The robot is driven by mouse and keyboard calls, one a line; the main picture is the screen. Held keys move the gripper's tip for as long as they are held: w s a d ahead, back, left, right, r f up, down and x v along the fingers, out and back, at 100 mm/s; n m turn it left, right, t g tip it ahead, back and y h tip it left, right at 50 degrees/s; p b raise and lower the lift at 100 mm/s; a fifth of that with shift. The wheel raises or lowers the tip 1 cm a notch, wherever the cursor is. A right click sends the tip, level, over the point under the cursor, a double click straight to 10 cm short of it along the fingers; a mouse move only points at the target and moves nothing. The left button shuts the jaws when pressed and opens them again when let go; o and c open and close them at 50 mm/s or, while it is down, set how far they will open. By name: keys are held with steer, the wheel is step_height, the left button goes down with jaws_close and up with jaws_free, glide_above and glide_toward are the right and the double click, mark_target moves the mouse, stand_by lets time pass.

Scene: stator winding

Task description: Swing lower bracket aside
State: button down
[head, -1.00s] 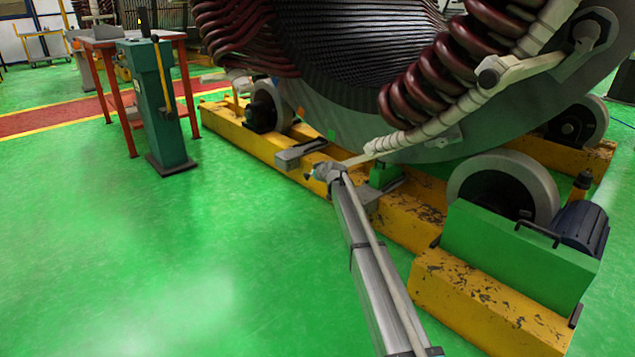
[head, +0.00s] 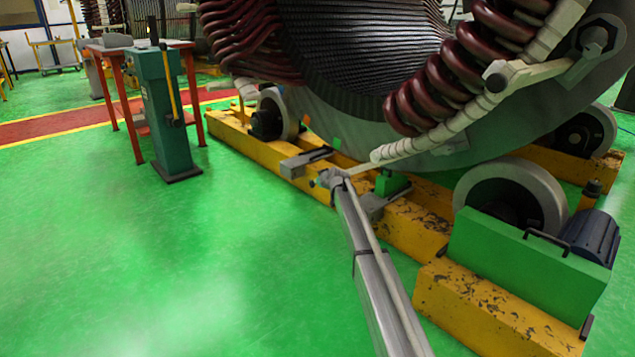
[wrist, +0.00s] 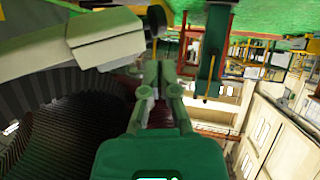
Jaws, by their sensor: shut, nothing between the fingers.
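A flat grey bracket (head: 306,161) lies on the yellow frame below the stator in the head view. Another grey bracket piece (head: 376,204) sits further right on that frame, beside a small green block; I cannot tell which is the lower bracket. My gripper (head: 326,179) shows small at the end of my long grey arm, between the two pieces; contact cannot be made out. In the wrist view my gripper (wrist: 160,68) has its fingers together and empty. A light grey block (wrist: 108,40) is at the upper left of that view, beside the fingers.
The stator (head: 365,80) with dark red coils fills the upper right above the yellow frame (head: 420,228) and rollers. A light grey lever (head: 535,72) sticks out from its rim. A green post (head: 168,110) stands left. The green floor (head: 180,260) in front is clear.

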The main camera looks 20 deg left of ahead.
steer(key=s+d+r+p, duration=0.2)
steer(key=s, duration=0.4)
steer(key=s+d+r+p, duration=0.2)
steer(key=s+r+p, duration=0.1)
steer(key=s, duration=0.3)
steer(key=shift+d, duration=0.3)
steer(key=shift+r, duration=0.1)
steer(key=s+d+m+g+h+p, duration=0.1)
steer(key=s+d+m+h+p, duration=0.2)
steer(key=d, duration=0.8)
steer(key=s+d+r+g+p, duration=0.15)
steer(key=s+d, duration=0.35)
steer(key=d, duration=0.7)
steer(key=s+d+m+g+h+p, duration=0.15)
steer(key=s+d+p, duration=0.3)
steer(key=d, duration=0.65)
steer(key=s+d+r+m+g+h+p, duration=0.2)
steer(key=s+d+m+p, duration=0.15)
steer(key=s+d, duration=1)
steer(key=s+d+r+m+g+h+p, duration=0.2)
steer(key=s+d+r+m+h+p, duration=0.15)
steer(key=s+d, duration=1)
step_height(320, 180, up, 37)
steer(key=p, duration=3.8)
steer(key=shift+w+d+y, duration=0.15)
steer(key=shift+w+y, duration=0.05)
steer(key=shift+y, duration=0.2)
